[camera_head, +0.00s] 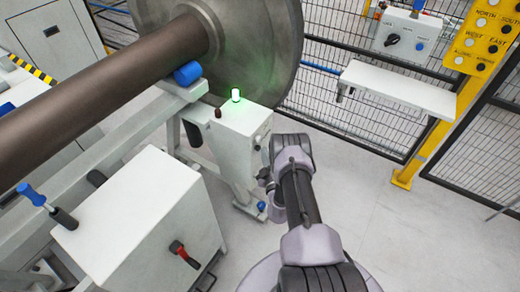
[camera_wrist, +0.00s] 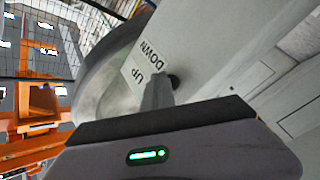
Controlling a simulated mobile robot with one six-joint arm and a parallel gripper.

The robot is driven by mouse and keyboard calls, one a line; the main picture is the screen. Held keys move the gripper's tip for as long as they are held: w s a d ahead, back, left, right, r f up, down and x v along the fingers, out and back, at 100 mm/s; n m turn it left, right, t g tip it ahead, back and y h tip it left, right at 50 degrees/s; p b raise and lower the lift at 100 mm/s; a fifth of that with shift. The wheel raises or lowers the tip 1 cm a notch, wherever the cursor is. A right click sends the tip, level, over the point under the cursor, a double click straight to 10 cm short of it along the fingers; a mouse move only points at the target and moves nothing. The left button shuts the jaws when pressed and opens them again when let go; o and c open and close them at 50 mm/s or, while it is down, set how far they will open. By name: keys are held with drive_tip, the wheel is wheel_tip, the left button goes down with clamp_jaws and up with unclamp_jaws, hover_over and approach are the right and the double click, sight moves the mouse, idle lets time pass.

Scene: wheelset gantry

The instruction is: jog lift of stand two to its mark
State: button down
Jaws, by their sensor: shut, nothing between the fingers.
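A pale stand box (camera_head: 240,125) stands below the large wheel, with a lit green lamp (camera_head: 236,95) on its top. In the wrist view a grey box face (camera_wrist: 205,50) carries a white label (camera_wrist: 147,65) reading UP and DOWN. A small dark knob (camera_wrist: 174,80) sits beside the label. My gripper (camera_wrist: 158,92) is shut and empty, its tip close to the knob; I cannot tell whether they touch. In the head view my arm reaches the right side of the stand box, and the fingertips are not clear there.
The wheel (camera_head: 245,35) and its brown axle (camera_head: 100,90) fill the upper left, near a blue roller (camera_head: 187,73). A white cabinet (camera_head: 140,215) with a red handle (camera_head: 185,254) stands at lower left. A shelf (camera_head: 400,90) and yellow post (camera_head: 440,130) are at right. Floor between is clear.

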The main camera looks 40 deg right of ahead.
drive_tip(key=shift+s+d, duration=0.25)
drive_tip(key=shift+s, duration=0.4)
drive_tip(key=s, duration=0.1)
drive_tip(key=s+d+p, duration=0.1)
drive_tip(key=s, duration=0.1)
drive_tip(key=s+d, duration=0.1)
drive_tip(key=shift+s, duration=0.35)
idle(1.4)
